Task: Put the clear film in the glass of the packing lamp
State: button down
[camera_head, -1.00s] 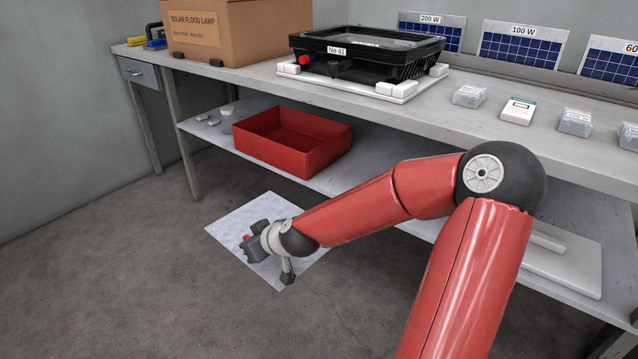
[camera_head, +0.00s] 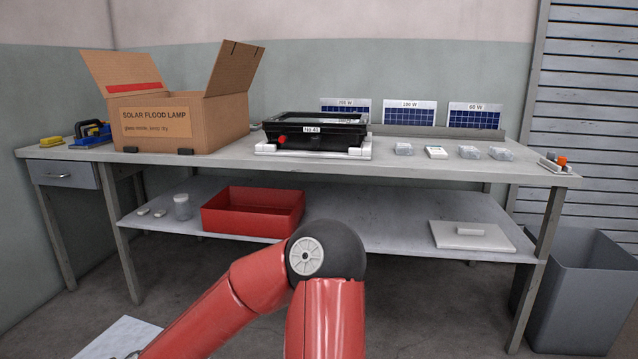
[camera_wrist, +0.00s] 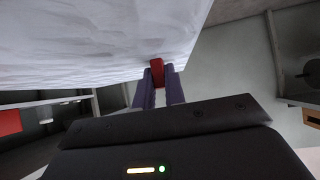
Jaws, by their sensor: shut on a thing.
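The clear film (camera_wrist: 90,40), a pale, wrinkled translucent sheet, fills the upper left of the wrist view. My gripper (camera_wrist: 158,76) is shut on a red tab (camera_wrist: 157,66) at the film's edge. In the head view the film (camera_head: 115,338) shows only partly at the lower left, low over the floor; my gripper is out of that frame. The black lamp housing (camera_head: 312,140), labelled No 41, lies on a white stand (camera_head: 265,150) with white corner blocks on the bench. The inside of the lamp is hardly visible from this low angle.
An open cardboard box (camera_head: 185,130) stands left of the lamp, solar panels (camera_head: 410,115) behind, several small packets (camera_head: 437,152) to its right. A grey waste bin (camera_head: 585,290) stands at right.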

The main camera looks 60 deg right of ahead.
aim_at(319, 120)
jog(key=j+z, duration=0.1)
jog(key=z, duration=0.8)
jog(key=j+z, duration=0.15)
jog(key=z, duration=0.75)
jog(key=k+j, duration=0.05)
